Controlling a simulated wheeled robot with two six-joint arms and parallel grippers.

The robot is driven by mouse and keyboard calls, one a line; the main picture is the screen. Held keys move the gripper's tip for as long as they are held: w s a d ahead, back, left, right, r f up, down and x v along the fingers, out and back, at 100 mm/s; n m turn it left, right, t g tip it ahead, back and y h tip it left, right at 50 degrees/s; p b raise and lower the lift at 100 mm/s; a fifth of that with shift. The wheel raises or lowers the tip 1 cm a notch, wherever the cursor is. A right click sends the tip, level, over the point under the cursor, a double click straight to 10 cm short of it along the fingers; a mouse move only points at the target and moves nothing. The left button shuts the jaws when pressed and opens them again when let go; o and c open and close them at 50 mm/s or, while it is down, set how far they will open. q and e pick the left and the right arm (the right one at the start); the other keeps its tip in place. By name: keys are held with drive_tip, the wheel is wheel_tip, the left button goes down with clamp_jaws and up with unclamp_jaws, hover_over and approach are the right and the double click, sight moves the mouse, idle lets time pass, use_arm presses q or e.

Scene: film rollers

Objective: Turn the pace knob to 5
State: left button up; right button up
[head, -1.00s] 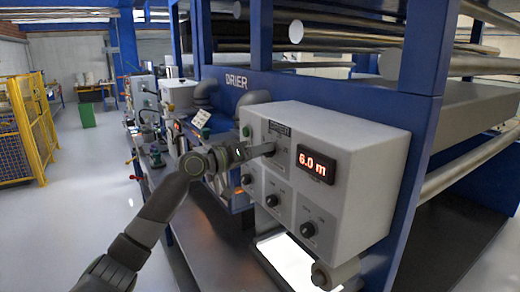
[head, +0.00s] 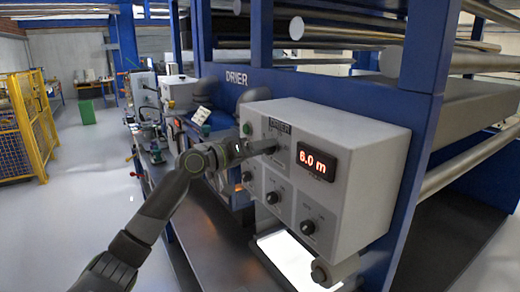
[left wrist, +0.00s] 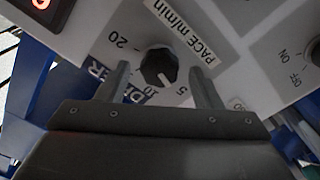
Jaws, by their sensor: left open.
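The black pace knob (left wrist: 158,66) shows in the left wrist view on a grey panel, beside a "PACE m/min" label (left wrist: 182,30). Scale figures 20, 10 and 5 stand around it; its exact setting is hard to read. My left gripper (left wrist: 160,70) is open, with one finger on each side of the knob and gaps visible to it. In the head view my left gripper (head: 262,147) reaches the upper part of the grey control box (head: 350,190) and hides the knob. My right gripper is not in view.
A red display (head: 316,162) on the box reads 6.0 m. Blue drier framing (head: 415,90) and rollers (head: 460,175) stand behind. Open floor lies at the left.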

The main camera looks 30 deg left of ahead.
use_arm(q)
drive_tip(key=b+v, duration=1.7)
drive_tip(key=b, duration=0.3)
drive_tip(key=shift+a, duration=0.15)
drive_tip(key=shift+s, duration=0.1)
idle(0.7)
